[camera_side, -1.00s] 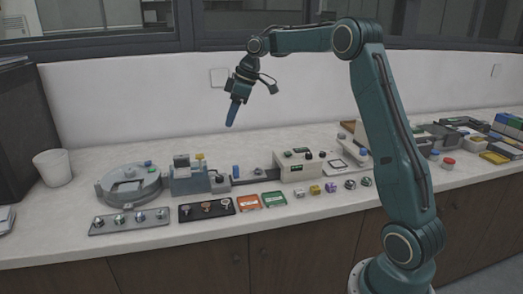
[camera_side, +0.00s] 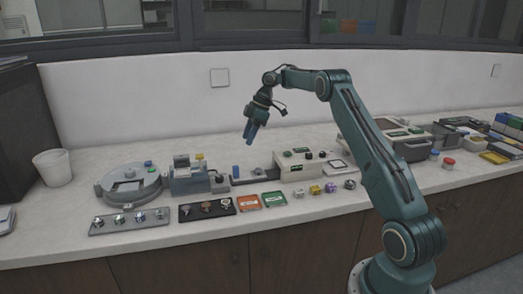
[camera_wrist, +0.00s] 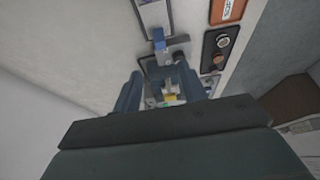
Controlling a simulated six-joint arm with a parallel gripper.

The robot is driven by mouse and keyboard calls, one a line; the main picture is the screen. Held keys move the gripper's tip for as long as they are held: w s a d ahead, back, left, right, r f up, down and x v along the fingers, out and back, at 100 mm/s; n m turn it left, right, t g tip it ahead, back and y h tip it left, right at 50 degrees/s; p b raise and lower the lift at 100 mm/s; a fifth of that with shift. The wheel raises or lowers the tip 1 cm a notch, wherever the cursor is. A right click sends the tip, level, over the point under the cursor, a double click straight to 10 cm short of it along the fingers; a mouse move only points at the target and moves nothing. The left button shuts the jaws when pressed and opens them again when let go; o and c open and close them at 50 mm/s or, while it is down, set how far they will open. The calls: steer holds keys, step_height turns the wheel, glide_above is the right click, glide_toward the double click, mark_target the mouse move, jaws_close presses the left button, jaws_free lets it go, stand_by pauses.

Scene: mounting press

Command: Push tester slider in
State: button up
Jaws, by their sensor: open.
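The tester appears to be the white box (camera_side: 298,167) with dark knobs, joined on its left to a low dark rail (camera_side: 258,176). A small upright blue block (camera_side: 236,171) stands at the rail's left end, likely the slider's handle; it also shows in the wrist view (camera_wrist: 158,39), beyond my fingertips. A grey machine (camera_side: 190,178) stands just left of it. My gripper (camera_side: 249,139) is open and empty, tilted downward in the air above the rail and the blue block, touching nothing. In the wrist view, parts of the grey machine show between the fingers (camera_wrist: 160,88).
A round grey device (camera_side: 129,185) stands at the left. In front lie a grey knob strip (camera_side: 130,221), a black tray (camera_side: 207,208), orange (camera_side: 248,202) and green (camera_side: 274,199) cards and several small pieces. A dark-lidded case (camera_side: 403,145) stands behind my arm. The air around my gripper is clear.

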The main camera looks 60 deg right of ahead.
mark_target(236, 166)
steer(key=shift+x, duration=6.9)
jaws_close()
